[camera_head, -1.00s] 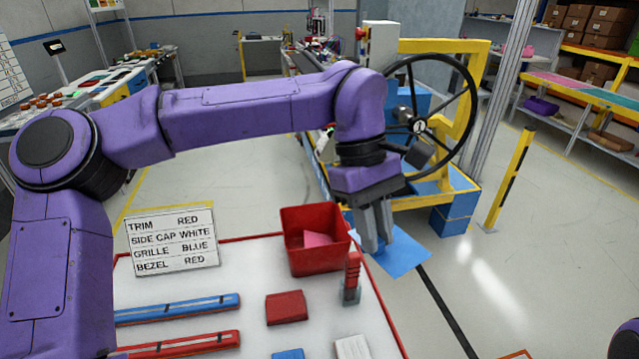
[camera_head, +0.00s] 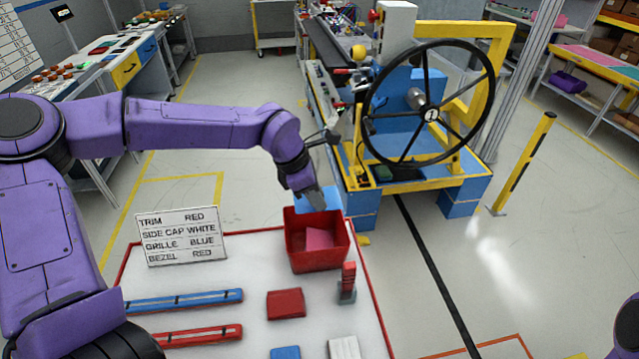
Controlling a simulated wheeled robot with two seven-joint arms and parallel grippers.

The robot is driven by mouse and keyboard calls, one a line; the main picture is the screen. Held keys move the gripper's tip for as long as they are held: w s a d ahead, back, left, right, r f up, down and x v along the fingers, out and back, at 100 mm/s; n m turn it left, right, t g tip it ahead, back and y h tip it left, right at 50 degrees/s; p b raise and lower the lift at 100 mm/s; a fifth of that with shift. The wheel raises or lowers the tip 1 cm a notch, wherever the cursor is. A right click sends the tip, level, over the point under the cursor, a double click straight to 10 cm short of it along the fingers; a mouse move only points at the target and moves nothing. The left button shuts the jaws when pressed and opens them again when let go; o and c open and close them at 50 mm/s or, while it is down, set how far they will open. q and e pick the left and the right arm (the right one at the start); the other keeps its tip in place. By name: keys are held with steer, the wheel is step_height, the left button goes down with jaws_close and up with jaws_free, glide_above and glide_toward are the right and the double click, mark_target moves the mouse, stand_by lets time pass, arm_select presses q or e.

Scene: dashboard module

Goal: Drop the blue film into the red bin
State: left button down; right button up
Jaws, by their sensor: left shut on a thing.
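My left gripper (camera_head: 316,200) is shut on the blue film (camera_head: 331,198), a flat light blue sheet. Gripper and film are at the far rim of the red bin (camera_head: 318,262). The film shows behind and above the bin's back edge, and part of it is hidden by the gripper. The red bin stands at the back right corner of the white table and holds a pink sheet (camera_head: 321,238). My right gripper is not in view; only a bit of purple arm shows at the lower right edge.
The white table (camera_head: 245,275) carries a text sign (camera_head: 181,236), blue and red trim strips (camera_head: 185,300), a red block (camera_head: 286,303) and a small red-topped holder (camera_head: 347,284) close in front of the bin. A steering wheel rig (camera_head: 430,110) stands behind.

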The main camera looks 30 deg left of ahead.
mark_target(312, 209)
arm_select(q)
steer(key=shift+s+f+b, duration=0.2)
steer(key=shift+f+b, duration=0.2)
steer(key=shift+f, duration=0.05)
step_height(312, 209, down, 5)
steer(key=b, duration=0.4)
steer(key=shift+w+b, duration=0.1)
steer(key=shift+b, duration=0.2)
steer(key=shift+r, duration=0.1)
steer(key=c, duration=1)
jaws_free()
steer(key=shift+o, duration=0.2)
steer(key=b+v, duration=0.1)
steer(key=v, duration=0.9)
steer(key=shift+r, duration=0.3)
